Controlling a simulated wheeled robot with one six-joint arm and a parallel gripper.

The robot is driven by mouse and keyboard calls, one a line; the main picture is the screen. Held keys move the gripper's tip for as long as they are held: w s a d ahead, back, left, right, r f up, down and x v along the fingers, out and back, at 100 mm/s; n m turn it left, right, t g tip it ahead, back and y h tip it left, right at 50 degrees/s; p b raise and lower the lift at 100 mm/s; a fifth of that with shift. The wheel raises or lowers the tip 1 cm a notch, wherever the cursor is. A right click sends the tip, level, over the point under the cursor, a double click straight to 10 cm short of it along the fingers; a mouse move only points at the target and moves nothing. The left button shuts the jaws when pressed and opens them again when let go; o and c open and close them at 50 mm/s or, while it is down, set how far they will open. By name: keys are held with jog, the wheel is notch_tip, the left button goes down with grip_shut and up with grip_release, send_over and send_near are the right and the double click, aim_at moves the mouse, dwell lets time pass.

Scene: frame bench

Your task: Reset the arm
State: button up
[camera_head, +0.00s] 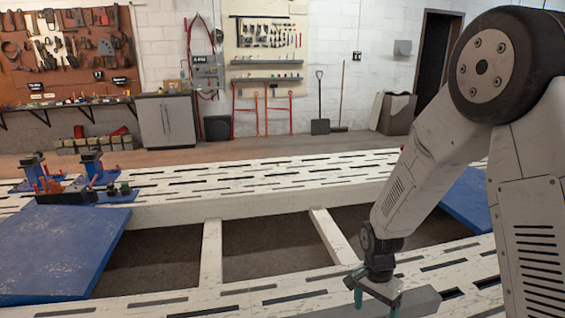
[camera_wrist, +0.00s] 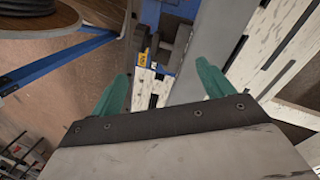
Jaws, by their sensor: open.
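My gripper (camera_head: 375,298) has two green fingers and is at the lower right of the head view, low over the near edge of the white slotted bench (camera_head: 270,287). In the wrist view my gripper (camera_wrist: 162,76) has its fingers spread apart, with nothing held between them. My arm reaches down to it from the upper right. A grey beam (camera_head: 422,300) lies on the bench beside the gripper; I cannot tell whether they touch. What seems to be the same beam (camera_wrist: 218,38) runs past the right finger in the wrist view.
A blue panel (camera_head: 62,245) lies on the left of the bench, another blue panel (camera_head: 462,202) behind my arm. Blue clamps (camera_head: 92,166) stand at the far left. Gaps open between the crossbars. A cable spool (camera_wrist: 45,22) shows at upper left in the wrist view.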

jog(key=s+d+r+n+t, duration=0.1)
jog(key=s+r+n, duration=0.4)
jog(key=s+r, duration=0.6)
jog(key=s+d+r+n+t, duration=0.2)
jog(key=s+r+n, duration=0.3)
jog(key=s+r, duration=0.6)
notch_tip(320, 180, up, 7)
jog(key=shift+s+r+n+t, duration=0.1)
jog(key=shift+s+n+t, duration=0.2)
